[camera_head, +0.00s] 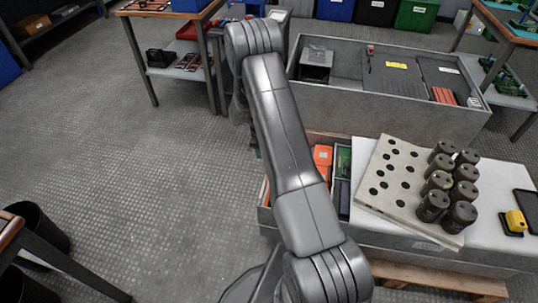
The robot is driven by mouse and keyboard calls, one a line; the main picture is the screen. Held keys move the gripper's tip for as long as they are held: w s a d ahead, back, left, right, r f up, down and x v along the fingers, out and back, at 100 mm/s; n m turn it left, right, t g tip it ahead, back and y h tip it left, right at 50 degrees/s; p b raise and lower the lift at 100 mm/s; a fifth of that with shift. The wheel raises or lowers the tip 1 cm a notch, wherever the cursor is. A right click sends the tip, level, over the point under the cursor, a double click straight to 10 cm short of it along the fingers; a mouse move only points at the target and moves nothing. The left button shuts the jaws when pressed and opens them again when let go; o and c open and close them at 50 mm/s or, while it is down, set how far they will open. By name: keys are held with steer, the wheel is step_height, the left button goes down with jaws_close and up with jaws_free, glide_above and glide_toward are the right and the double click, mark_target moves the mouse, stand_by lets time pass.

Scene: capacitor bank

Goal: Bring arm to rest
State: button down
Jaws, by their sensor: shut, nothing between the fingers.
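My grey arm (290,140) rises from the bottom centre of the head view, leaning up and to the left. Its upper joint (255,42) is near the top of the picture. A thick lower joint (330,272) is at the bottom. A dark part shows just left of the upper link and is mostly covered by it. My gripper is not visible, so it cannot be seen holding anything.
A white-topped bench on the right holds a perforated plate (385,180) with several dark capacitors (440,182) and a yellow item (515,221). Behind it is a large grey bin (390,105). A side table stands upper left. Open floor (130,180) lies left.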

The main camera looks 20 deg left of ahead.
steer(key=shift+s+a+r, duration=0.15)
steer(key=shift+a+r, duration=0.05)
steer(key=shift+a, duration=0.6)
steer(key=shift+s+a+r, duration=0.15)
steer(key=shift+a+r, duration=0.05)
steer(key=shift+a, duration=0.6)
